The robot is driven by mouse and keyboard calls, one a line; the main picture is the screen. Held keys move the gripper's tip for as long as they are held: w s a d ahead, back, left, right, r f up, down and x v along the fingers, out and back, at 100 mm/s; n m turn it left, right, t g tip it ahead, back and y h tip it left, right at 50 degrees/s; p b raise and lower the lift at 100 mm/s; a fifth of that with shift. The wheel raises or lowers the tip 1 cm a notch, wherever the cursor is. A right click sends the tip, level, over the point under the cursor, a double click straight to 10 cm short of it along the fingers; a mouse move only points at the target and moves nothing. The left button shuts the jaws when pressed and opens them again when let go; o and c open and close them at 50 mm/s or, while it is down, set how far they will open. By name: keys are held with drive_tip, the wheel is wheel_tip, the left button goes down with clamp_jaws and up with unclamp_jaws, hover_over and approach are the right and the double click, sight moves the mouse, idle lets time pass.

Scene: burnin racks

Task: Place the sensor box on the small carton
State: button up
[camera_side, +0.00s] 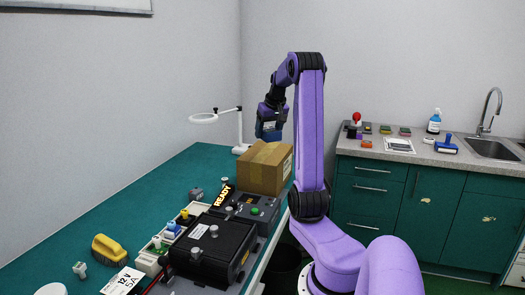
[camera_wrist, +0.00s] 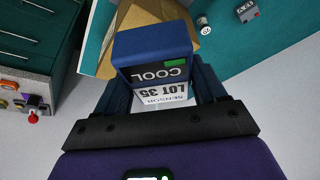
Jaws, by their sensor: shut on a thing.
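The sensor box is blue with a white label reading "SENSOR LOT 35", the word "COOL" and a green patch (camera_wrist: 153,48). My gripper (camera_wrist: 160,88) is shut on it, with one finger on each side. In the side view, my gripper (camera_side: 270,113) points down and holds the sensor box (camera_side: 268,131) over the brown cardboard carton (camera_side: 262,168). The carton stands on the green bench, and its top also shows behind the sensor box in the wrist view (camera_wrist: 136,15). I cannot tell whether the box and carton touch.
A black case (camera_side: 212,248) and a grey unit with a green button (camera_side: 255,210) stand in front of the carton. A white ring lamp (camera_side: 204,118) stands behind it. A sink counter (camera_side: 430,157) is at the right.

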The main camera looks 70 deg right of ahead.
sight(260, 156)
drive_tip(key=w+d+f, duration=0.1)
drive_tip(key=d+f, duration=0.1)
drive_tip(key=w+d+f, duration=0.3)
drive_tip(key=d+f, duration=0.1)
drive_tip(key=shift+w+d, duration=0.25)
drive_tip(key=shift+w+d+f, duration=0.3)
drive_tip(key=shift+d+f, duration=0.2)
drive_tip(key=shift+f, duration=0.25)
drive_tip(key=shift+w+d+f, duration=0.15)
drive_tip(key=shift+f, duration=1.55)
drive_tip(key=shift+f, duration=0.1)
drive_tip(key=o, duration=1.2)
drive_tip(key=shift+f, duration=0.1)
drive_tip(key=shift+c, duration=0.2)
